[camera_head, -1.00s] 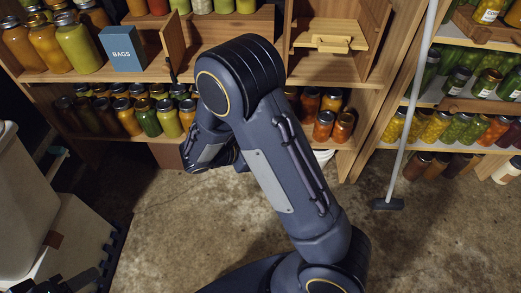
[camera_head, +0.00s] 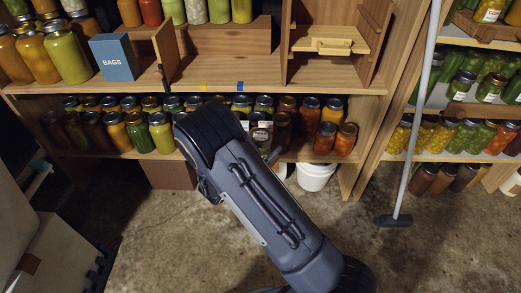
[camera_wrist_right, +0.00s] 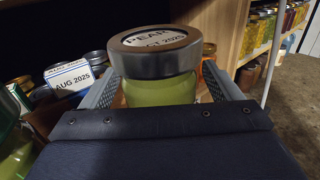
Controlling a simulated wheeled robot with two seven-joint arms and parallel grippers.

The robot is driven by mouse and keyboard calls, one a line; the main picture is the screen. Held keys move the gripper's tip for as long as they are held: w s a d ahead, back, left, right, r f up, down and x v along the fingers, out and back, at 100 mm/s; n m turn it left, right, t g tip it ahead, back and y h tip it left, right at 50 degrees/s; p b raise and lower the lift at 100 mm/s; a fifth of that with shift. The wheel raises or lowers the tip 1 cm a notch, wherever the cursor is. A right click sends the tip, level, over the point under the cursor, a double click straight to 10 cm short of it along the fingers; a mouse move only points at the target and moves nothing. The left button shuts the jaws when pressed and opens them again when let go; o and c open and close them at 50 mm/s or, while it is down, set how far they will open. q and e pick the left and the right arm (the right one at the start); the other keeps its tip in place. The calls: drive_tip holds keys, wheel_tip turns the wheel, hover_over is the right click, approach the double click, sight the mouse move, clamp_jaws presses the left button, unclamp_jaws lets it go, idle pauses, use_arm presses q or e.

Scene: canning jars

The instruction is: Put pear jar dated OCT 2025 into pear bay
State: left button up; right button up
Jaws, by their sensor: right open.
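The pear jar (camera_wrist_right: 155,62) has a metal lid lettered PEAR and a date ending in "CT 2025", with pale green contents. In the right wrist view it stands between the two fingers of my right gripper (camera_wrist_right: 161,88). The fingers are open, one on each side; I cannot tell whether they touch the glass. In the head view my right arm reaches to the lower shelf (camera_head: 100,155) and hides most of the hand. No label in the head view shows me which bay is the pear bay. My left gripper is not in view.
A jar labelled AUG 2025 (camera_wrist_right: 70,78) stands to the left in the wrist view. Above are a blue BAGS box (camera_head: 113,57), a clear shelf stretch with tape marks (camera_head: 222,72), and a wooden compartment with a handled board (camera_head: 330,42). A broom (camera_head: 413,130) leans at right.

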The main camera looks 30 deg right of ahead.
drive_tip(key=shift+w+d, duration=0.25)
drive_tip(key=shift+d, duration=0.3)
drive_tip(key=c, duration=1.3)
drive_tip(key=shift+r, duration=0.1)
drive_tip(key=shift+c, duration=0.2)
